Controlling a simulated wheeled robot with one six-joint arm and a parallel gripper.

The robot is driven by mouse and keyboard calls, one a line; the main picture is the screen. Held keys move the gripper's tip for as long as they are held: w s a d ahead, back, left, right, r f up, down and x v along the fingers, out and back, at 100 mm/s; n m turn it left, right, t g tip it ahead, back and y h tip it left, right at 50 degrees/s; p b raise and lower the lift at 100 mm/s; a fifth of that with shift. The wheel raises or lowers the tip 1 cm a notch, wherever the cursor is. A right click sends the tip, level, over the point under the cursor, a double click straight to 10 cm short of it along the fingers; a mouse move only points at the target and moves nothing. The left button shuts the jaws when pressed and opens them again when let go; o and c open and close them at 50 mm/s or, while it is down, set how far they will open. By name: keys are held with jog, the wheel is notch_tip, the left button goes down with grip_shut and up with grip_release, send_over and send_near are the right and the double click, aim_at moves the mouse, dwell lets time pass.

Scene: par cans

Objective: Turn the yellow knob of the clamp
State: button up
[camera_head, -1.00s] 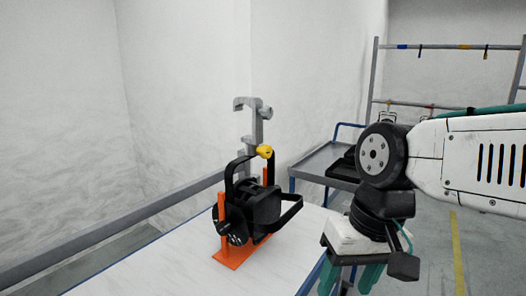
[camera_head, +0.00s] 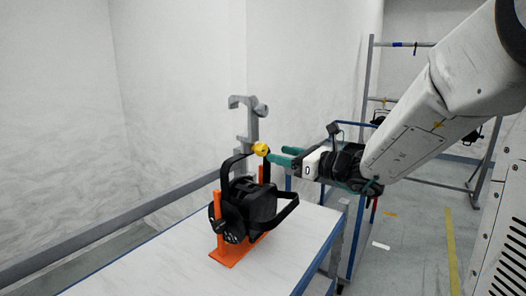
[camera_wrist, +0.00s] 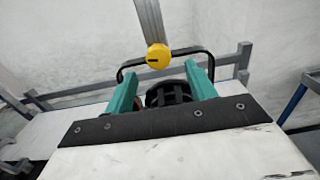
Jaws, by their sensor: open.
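The yellow knob (camera_head: 260,149) sits at the top of the black yoke of the par can (camera_head: 252,203), at the foot of the grey hook clamp (camera_head: 249,115). The par can rests in an orange stand (camera_head: 228,255) on the white table. My gripper (camera_head: 278,155) points left at the knob, its teal fingers close to it. In the wrist view the knob (camera_wrist: 158,57) lies ahead, between and beyond the two open fingertips (camera_wrist: 160,72), with a slot on its face. Nothing is between the fingers. Whether a fingertip touches the knob I cannot tell.
The white table (camera_head: 180,262) has free room around the stand. A grey rail (camera_head: 120,235) runs along the wall behind it. A rack (camera_head: 405,95) with hanging fixtures stands at the back right, over open grey floor.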

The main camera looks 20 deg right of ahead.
aim_at(265, 151)
jog(key=x, duration=0.6)
jog(key=shift+w+a, duration=0.1)
jog(key=shift+a, duration=0.15)
jog(key=c, duration=1)
